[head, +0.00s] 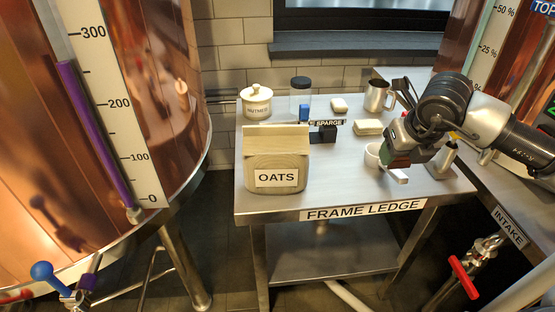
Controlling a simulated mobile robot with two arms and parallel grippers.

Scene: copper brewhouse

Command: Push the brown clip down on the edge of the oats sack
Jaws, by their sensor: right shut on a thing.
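The oats sack (277,150) stands upright at the front left of the steel table, its tan top folded over and a white OATS label on its front. No clip shows on its top edge. My right gripper (397,167) is at the right part of the table, well to the right of the sack and apart from it. It is shut on a small dark brownish thing, which looks like the brown clip and is mostly hidden by the fingers. My left gripper is not in view.
The front middle is clear. A copper vessel (165,70) stands left.

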